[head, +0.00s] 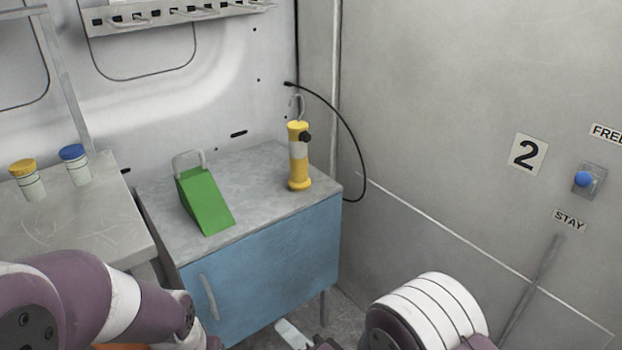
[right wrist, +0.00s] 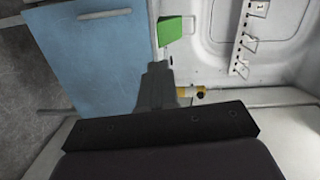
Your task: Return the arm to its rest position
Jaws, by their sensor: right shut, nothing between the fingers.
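My right arm comes in at the bottom right of the head view, in front of the cabinet. A small dark part of my right gripper (head: 322,344) shows at the bottom edge. In the right wrist view my right gripper (right wrist: 157,72) has its fingers together with nothing between them. The blue cabinet (right wrist: 95,60) and the green wedge (right wrist: 170,30) lie beyond the fingers there. My left arm reaches in from the lower left of the head view. Its gripper cannot be made out.
A grey-topped blue cabinet (head: 265,285) carries a green wedge (head: 206,203) and a yellow lamp-like cylinder (head: 299,160). A yellow-capped jar (head: 30,185) and a blue-capped jar (head: 77,168) stand on the left bench (head: 95,225). A blue button (head: 583,179) is on the right wall.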

